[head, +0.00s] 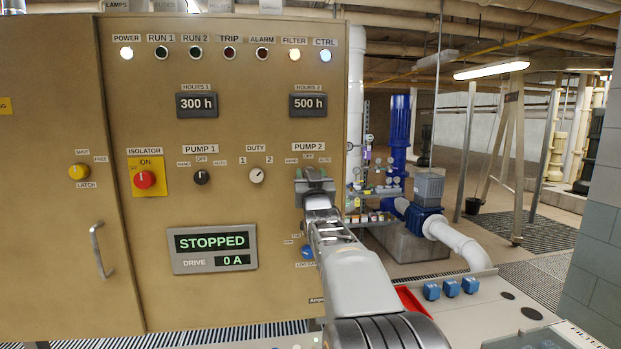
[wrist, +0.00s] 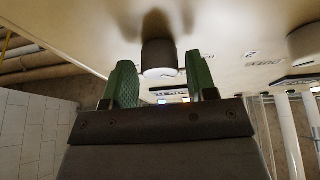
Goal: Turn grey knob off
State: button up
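A grey knob (wrist: 159,58) sticks out from the tan panel in the wrist view, between the tips of my two green fingers. A gap shows on each side of it, so the fingers look apart from it. My gripper (wrist: 160,80) is open. In the head view my gripper (head: 315,184) is at the knob position under the PUMP 2 label and HAND, OFF, AUTO marks. It mostly covers that knob, so the knob's pointing direction cannot be read.
The panel (head: 230,130) also has a dark PUMP 1 knob (head: 201,177), a white DUTY knob (head: 256,175), a red isolator (head: 145,179) and a blue knob (head: 307,252) below my gripper. The display (head: 212,249) reads STOPPED. A door handle (head: 101,250) is at left.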

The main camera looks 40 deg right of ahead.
jog(key=c, duration=0.7)
jog(key=shift+f+m+b, duration=0.1)
jog(key=shift+m+b, duration=0.3)
jog(key=shift+b, duration=0.05)
jog(key=shift+a+r+m+g+h+p, duration=0.15)
jog(key=shift+m+g+h, duration=0.55)
jog(key=shift+m, duration=1.15)
jog(key=shift+d+m+g+h+p, duration=0.1)
jog(key=shift+m+g+h+p, duration=0.4)
jog(key=shift+m, duration=1.4)
jog(key=shift+a+r+m+g+h, duration=0.1)
jog(key=shift+m+g+h, duration=0.8)
jog(key=shift+m, duration=0.95)
jog(key=shift+m+g, duration=0.3)
